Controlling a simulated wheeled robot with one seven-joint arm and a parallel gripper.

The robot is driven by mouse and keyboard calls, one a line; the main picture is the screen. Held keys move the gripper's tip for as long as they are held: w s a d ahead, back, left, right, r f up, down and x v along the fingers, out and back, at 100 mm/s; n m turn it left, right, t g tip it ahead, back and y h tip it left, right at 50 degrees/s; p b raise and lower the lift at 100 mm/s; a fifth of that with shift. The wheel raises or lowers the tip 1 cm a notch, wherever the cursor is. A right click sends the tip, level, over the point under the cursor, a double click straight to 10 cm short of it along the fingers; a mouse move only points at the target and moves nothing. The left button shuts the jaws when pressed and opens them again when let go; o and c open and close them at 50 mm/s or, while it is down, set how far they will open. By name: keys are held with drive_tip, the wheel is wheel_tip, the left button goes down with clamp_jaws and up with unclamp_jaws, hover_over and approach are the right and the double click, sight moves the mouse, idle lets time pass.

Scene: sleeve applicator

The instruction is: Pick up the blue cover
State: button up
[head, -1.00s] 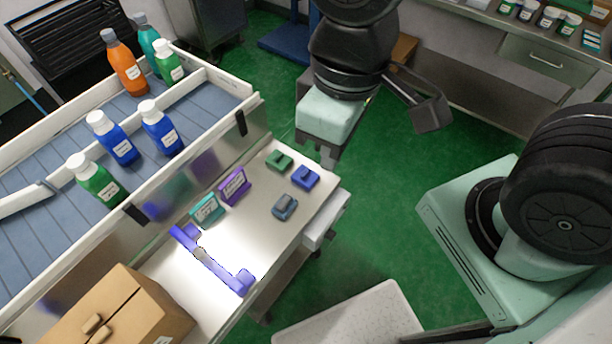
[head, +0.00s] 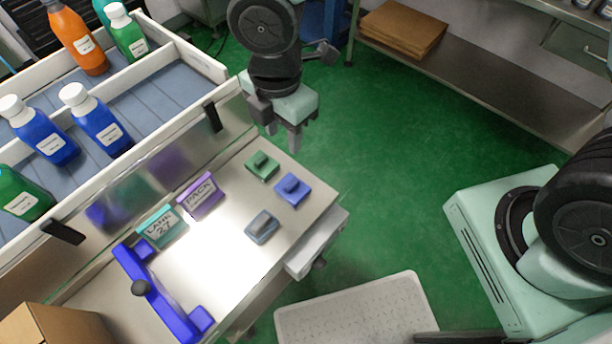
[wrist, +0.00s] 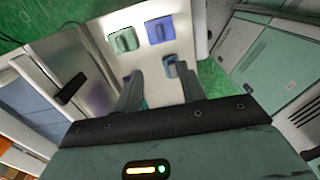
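The blue cover (head: 292,189) is a small flat blue piece with a raised grip, lying on the metal bench near its right edge. It also shows at the top of the wrist view (wrist: 160,30). A green cover (head: 262,165) lies beside it, and a grey-blue one (head: 262,227) lies nearer. My gripper (head: 283,139) is beyond the covers in the head view, above the bench's far end and apart from the blue cover. In the wrist view, the two fingers (wrist: 160,85) are spread with nothing held between them; the blue cover appears ahead of the gap.
A teal sign (head: 162,226) and a purple sign (head: 201,195) stand on the bench left of the covers. A long blue bracket (head: 155,297) lies nearer. A conveyor wall (head: 150,140) with bottles behind it runs along the left. A cardboard box (head: 50,328) is at lower left.

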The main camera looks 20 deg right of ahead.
drive_tip(key=f, duration=0.1)
drive_tip(key=b, duration=0.2)
hover_over(292, 184)
drive_tip(key=f, duration=1.1)
drive_tip(key=shift+a+f, duration=0.1)
drive_tip(key=shift+a, duration=0.3)
drive_tip(key=shift+d+f, duration=0.2)
drive_tip(key=shift+f, duration=1.15)
drive_tip(key=shift+d+f, duration=0.2)
drive_tip(key=shift+f, duration=1.15)
clamp_jaws()
